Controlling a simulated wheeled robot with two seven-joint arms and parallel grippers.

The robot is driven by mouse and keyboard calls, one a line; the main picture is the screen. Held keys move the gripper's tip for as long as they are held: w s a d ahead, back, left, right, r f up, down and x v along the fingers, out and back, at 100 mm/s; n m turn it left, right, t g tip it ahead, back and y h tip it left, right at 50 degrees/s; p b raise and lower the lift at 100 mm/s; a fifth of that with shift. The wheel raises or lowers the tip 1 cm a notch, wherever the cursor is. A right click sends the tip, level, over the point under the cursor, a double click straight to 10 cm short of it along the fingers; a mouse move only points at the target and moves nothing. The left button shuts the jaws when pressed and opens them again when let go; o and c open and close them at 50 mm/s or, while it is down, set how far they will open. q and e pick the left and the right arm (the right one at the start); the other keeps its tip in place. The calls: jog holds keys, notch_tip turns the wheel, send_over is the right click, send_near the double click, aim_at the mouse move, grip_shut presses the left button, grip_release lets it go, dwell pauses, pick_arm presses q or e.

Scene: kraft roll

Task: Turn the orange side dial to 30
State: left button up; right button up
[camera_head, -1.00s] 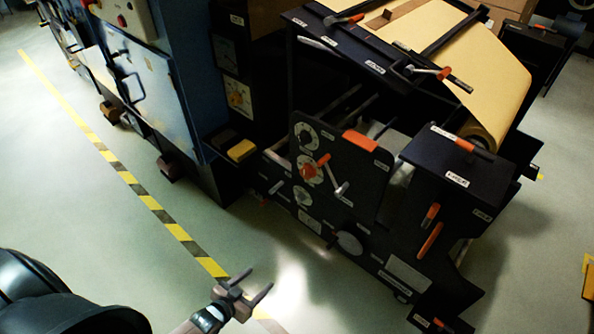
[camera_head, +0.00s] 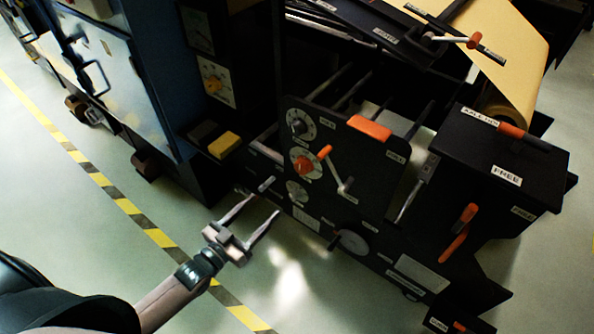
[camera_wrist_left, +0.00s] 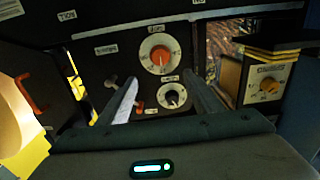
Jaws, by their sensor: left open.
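The orange side dial (camera_head: 303,163) has a white scale face and sits on the black side panel, below a black dial (camera_head: 299,123). My left gripper (camera_head: 265,204) is open and empty, in front of and lower left of the orange dial, apart from it. In the left wrist view, which shows the panel upside down, the orange dial (camera_wrist_left: 160,57) lies ahead between the open fingers (camera_wrist_left: 162,80). The black dial (camera_wrist_left: 172,97) shows just below it there. The scale numbers are too small to read. My right gripper is not in view.
A crank with an orange grip (camera_head: 325,152) stands close beside the orange dial. A silver dial (camera_head: 297,191) is below it. Another orange dial (camera_head: 213,83) is on the dark cabinet at left. Floor in front, with a striped line (camera_head: 128,207), is clear.

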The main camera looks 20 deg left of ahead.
aim_at(299, 170)
pick_arm(q)
jog(key=shift+w, duration=0.1)
jog(key=b+x, duration=0.1)
jog(key=x, duration=1.6)
jog(key=shift+w, duration=0.1)
jog(key=c, duration=1.1)
